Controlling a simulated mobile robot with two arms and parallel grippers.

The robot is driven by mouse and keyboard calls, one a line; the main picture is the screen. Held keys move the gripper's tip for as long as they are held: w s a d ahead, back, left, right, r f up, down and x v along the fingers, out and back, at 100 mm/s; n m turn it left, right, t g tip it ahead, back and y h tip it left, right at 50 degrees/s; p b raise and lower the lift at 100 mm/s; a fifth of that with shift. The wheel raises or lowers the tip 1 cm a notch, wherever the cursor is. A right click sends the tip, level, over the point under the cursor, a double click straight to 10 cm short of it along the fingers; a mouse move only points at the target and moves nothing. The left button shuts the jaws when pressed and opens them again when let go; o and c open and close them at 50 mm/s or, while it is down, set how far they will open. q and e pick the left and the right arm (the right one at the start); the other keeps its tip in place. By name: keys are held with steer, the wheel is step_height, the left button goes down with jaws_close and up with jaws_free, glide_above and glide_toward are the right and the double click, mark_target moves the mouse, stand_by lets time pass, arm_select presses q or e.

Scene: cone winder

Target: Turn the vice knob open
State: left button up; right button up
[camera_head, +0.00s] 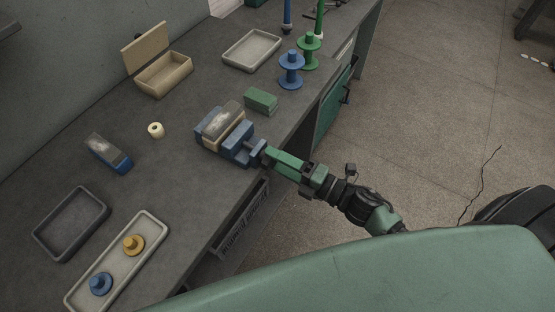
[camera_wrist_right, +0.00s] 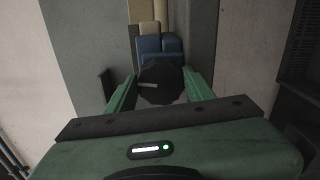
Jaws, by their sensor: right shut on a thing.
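A blue vice (camera_head: 240,150) with tan jaw faces stands at the front edge of the workbench in the head view. A grey-topped block sits at its jaws. My right gripper (camera_head: 267,153) reaches it from the lower right. In the right wrist view the black vice knob (camera_wrist_right: 160,84) sits between the two green fingers of my right gripper (camera_wrist_right: 159,90), with the blue vice (camera_wrist_right: 158,47) behind it. The fingers are shut on the knob. In the head view the knob is mostly hidden by the gripper. My left gripper is not in view.

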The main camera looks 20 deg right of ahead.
steer(key=o, duration=1.4)
steer(key=shift+s, duration=0.1)
steer(key=b+v, duration=0.2)
steer(key=v, duration=0.5)
steer(key=shift+s+d, duration=0.25)
steer(key=shift+s, duration=0.05)
